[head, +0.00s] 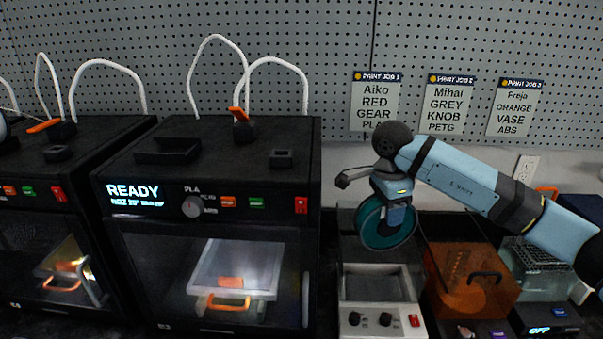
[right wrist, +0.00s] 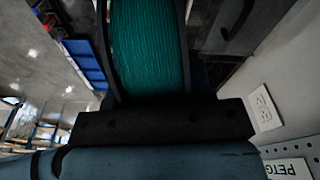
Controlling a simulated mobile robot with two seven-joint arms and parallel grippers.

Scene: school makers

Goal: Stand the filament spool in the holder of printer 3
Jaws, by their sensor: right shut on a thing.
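The filament spool (head: 387,226), wound with teal filament between dark flanges, hangs upright from my right gripper (head: 394,197), which is shut on it. The teal winding also fills the upper middle of the right wrist view (right wrist: 147,45). The spool is above a grey-white machine, right of the middle printer (head: 207,210), whose front label looks like a 3 and whose display reads READY. On this printer's top are an empty black tray-like holder (head: 166,151) and a small black block (head: 282,158). The gripper's fingertips are partly hidden. My left gripper is not in view.
Another black printer (head: 50,220) stands at the left. White tubes (head: 215,38) arch above the printers. Below the spool is the grey-white machine (head: 385,318); an orange-covered box (head: 470,278) stands to its right. Job sheets (head: 446,105) hang on the pegboard behind.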

